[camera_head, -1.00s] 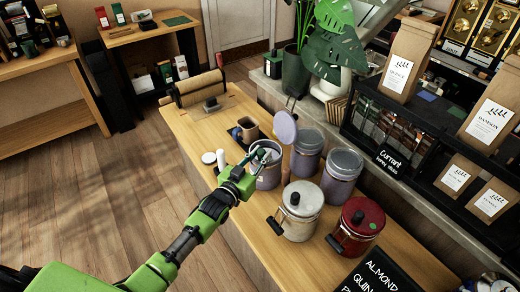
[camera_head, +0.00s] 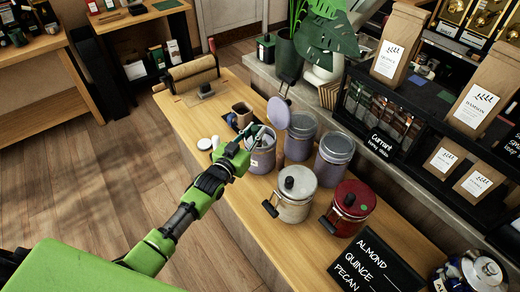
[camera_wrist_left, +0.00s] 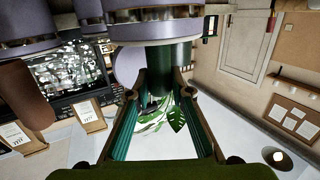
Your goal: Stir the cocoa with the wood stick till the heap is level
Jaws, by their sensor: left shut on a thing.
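My left gripper (camera_head: 242,150) is at the near left side of an open purple canister (camera_head: 263,158) on the wooden counter. In the left wrist view its fingers (camera_wrist_left: 168,90) are closed around a dark green cylindrical thing (camera_wrist_left: 170,65), which runs up toward a purple canister. I cannot tell whether this is the wood stick. The gripper and the rim hide most of the canister's inside, so I cannot make out the cocoa or its heap. My right gripper is not in view.
Two purple canisters (camera_head: 334,160), a cream pot (camera_head: 295,200) and a red pot (camera_head: 350,208) crowd the right side. A purple lid (camera_head: 279,112) stands upright behind the open canister. A brown cup (camera_head: 241,114) and a roller holder (camera_head: 193,75) are further back.

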